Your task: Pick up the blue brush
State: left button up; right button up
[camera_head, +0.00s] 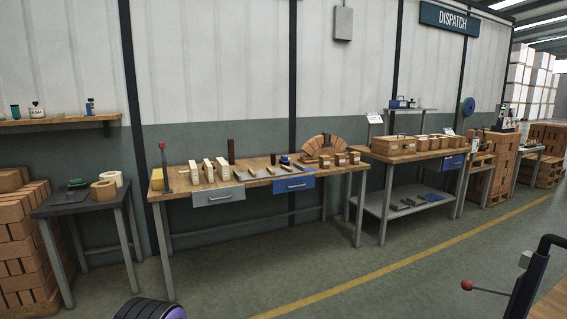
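I cannot single out the blue brush for certain at this distance. A small dark blue object (285,160) stands on the middle workbench (230,179), in front of the brick arch; it is too small to tell whether it is a brush. A small green object (77,183) lies on the dark side table (70,203) at the left. Neither of my grippers is in view.
The middle workbench bears several pale blocks (208,171) and a brick arch (323,144). A second bench (408,157) stands to its right. Stacked bricks (18,240) stand at the left. The floor (290,262) before the benches is clear. A red-knobbed lever (467,285) is at lower right.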

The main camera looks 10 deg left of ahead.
aim_at(284, 161)
jog(key=u, duration=0.15)
jog(key=i, duration=0.95)
jog(key=u, duration=0.25)
jog(key=i, duration=2.45)
jog(key=z, duration=0.25)
